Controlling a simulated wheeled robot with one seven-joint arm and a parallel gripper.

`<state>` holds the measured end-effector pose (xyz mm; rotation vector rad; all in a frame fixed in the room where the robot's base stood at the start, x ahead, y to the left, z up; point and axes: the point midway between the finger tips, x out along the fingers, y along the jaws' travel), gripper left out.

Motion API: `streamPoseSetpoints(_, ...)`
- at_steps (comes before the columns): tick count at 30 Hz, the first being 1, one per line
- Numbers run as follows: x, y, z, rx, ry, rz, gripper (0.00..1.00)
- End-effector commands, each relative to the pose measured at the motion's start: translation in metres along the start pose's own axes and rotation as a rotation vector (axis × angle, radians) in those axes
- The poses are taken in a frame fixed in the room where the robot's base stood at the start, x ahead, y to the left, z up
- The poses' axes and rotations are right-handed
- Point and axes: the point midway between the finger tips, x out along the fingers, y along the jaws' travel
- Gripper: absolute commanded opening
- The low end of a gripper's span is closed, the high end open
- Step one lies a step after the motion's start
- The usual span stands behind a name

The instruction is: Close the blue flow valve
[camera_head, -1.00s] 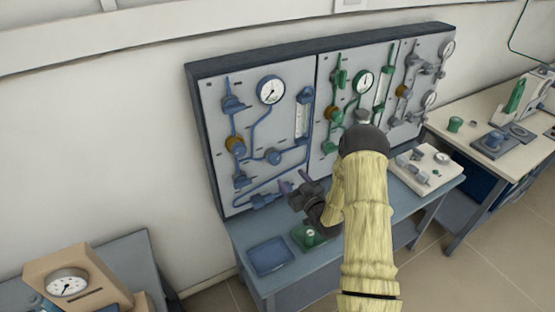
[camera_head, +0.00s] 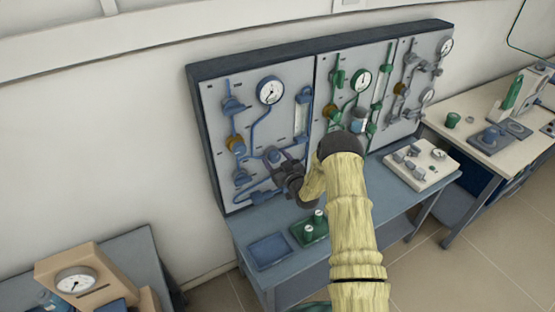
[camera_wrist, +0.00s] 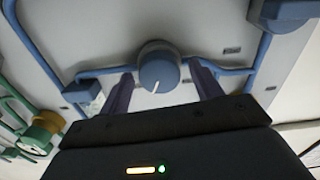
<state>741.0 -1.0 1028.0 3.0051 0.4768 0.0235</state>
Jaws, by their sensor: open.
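The blue flow valve knob (camera_wrist: 158,68) is round with a white pointer line and sits on the grey panel between blue pipes. In the wrist view it lies between and just beyond the two dark fingers of my gripper (camera_wrist: 158,88). The fingers are apart, one on each side of the knob, and I see no clear contact. In the head view my gripper (camera_head: 278,162) is up at the left panel, and the knob (camera_head: 271,154) is partly hidden by it.
The blue panel also carries a gauge (camera_head: 270,90), a flow tube (camera_head: 301,117) and a brass-coloured regulator (camera_head: 236,144). Green fittings (camera_wrist: 45,128) show at the left of the wrist view. Below, a blue tray (camera_head: 270,251) and a green block (camera_head: 312,230) sit on the bench.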

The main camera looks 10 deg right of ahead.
Motion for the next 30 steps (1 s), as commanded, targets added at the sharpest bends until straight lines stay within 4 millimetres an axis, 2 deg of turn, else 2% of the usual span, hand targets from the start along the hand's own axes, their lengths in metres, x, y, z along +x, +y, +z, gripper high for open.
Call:
streamPoseSetpoints(2,-0.0002,0.0000,0.0002,0.000,0.000,0.000,0.65)
streamPoseSetpoints(3,-0.0003,0.0001,0.0002,0.000,0.000,0.000,0.61)
streamPoseSetpoints(9,-0.0006,0.0004,0.0001,0.000,0.000,0.000,0.21)
streamPoseSetpoints(20,-0.0009,0.0005,0.0015,0.030,0.000,0.000,0.20)
streamPoseSetpoints(30,-0.0011,0.0011,0.0047,0.198,0.001,0.001,0.20)
